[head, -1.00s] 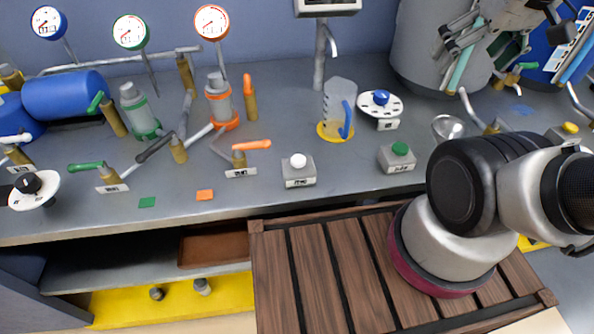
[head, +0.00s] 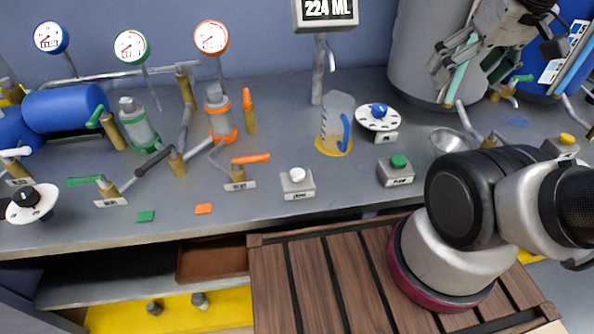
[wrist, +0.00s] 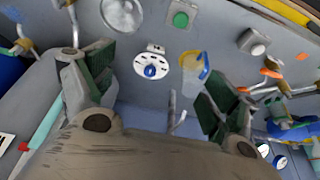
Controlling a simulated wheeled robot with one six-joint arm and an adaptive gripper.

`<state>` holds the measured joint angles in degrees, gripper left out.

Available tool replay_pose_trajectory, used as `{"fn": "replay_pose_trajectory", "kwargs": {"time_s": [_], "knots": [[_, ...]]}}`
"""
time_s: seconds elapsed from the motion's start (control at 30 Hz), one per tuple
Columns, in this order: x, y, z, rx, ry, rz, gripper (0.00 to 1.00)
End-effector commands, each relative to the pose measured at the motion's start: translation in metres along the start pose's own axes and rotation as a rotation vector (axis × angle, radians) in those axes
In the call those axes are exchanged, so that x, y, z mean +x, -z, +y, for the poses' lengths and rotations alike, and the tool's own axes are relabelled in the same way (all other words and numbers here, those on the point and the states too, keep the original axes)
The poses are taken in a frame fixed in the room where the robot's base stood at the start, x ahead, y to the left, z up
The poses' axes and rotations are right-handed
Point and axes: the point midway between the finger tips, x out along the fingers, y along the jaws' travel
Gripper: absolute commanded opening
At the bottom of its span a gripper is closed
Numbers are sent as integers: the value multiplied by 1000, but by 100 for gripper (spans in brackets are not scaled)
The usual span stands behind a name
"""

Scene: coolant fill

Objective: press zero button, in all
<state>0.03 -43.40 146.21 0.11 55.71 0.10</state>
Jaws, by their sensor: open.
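The white-topped button box (head: 297,184) stands on the grey bench near its front edge, left of the green-topped button box (head: 396,171). Its small label is too blurred to read surely. In the wrist view the white button (wrist: 253,42) is at the upper right and the green button (wrist: 180,19) at the top. My gripper (wrist: 150,92) is open and empty, its dark green pads apart. In the head view my gripper (head: 462,55) hangs at the upper right in front of a grey tank, well away from the white button. The display (head: 328,9) reads 224 ML.
A clear jug (head: 335,122) with a blue handle stands on a yellow disc under a spout. A white dial (head: 379,117) with a blue knob is right of it. A funnel (head: 449,141), valve levers and gauges crowd the bench. Space around the white button is fairly clear.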

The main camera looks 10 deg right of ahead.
Motion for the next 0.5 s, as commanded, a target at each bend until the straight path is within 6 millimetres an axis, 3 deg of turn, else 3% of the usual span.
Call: {"fn": "replay_pose_trajectory", "kwargs": {"time_s": [0.07,0.4,0.5], "knots": [[0,0,0,0,0,0,66],[0,0,0,0,0,0,4],[0,0,0,0,0,0,0]]}}
